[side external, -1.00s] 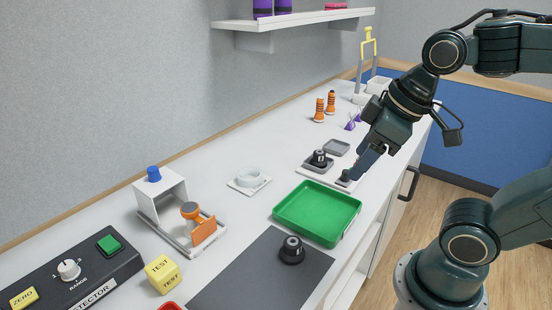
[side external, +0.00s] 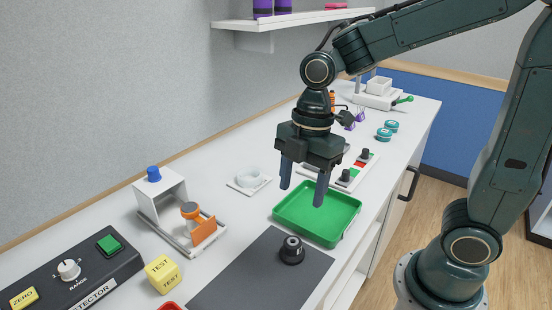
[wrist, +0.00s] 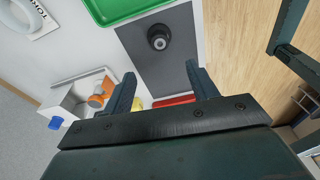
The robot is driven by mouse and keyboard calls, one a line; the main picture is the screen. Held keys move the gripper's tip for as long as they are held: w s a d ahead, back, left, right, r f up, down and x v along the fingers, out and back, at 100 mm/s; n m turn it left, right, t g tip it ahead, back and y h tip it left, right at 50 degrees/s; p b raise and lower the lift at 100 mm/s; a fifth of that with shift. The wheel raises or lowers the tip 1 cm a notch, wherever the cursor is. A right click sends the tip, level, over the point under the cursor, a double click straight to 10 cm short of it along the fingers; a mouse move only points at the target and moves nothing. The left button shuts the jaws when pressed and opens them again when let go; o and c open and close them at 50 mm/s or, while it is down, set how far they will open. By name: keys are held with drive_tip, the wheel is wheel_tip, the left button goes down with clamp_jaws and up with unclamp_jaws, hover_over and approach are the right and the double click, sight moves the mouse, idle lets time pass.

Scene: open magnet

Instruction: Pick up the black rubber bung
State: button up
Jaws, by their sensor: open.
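A black, stepped round piece that looks like the rubber bung (side external: 291,251) stands upright on the dark grey mat (side external: 250,283). In the wrist view the black piece (wrist: 159,38) shows from above, beyond the fingertips and between their lines. My gripper (side external: 301,196) is open and empty, fingers pointing down, above and apart from the mat piece. In the side view it overlaps the far left part of the green tray (side external: 340,238). A similar black piece seen earlier on a small grey tray is now hidden behind my gripper.
An orange and white stand (side external: 203,232), a yellow test cube (side external: 162,274) and a detector box (side external: 70,275) are left of the mat. Panels with black knobs (side external: 345,175) lie beyond the tray. The counter's front edge is close to the mat's right.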

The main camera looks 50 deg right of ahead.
approach(293, 242)
drive_tip(key=shift+w+a+f, duration=0.1)
drive_tip(key=shift+a+f, duration=0.05)
drive_tip(key=shift+f, duration=1.1)
drive_tip(key=shift+a+f, duration=0.2)
drive_tip(key=shift+f, duration=1.05)
drive_tip(key=shift+a+f, duration=0.2)
drive_tip(key=shift+f, duration=1.05)
drive_tip(key=shift+a+f, duration=0.2)
drive_tip(key=shift+f, duration=1.1)
drive_tip(key=c, duration=0.8)
drive_tip(key=shift+r, duration=0.1)
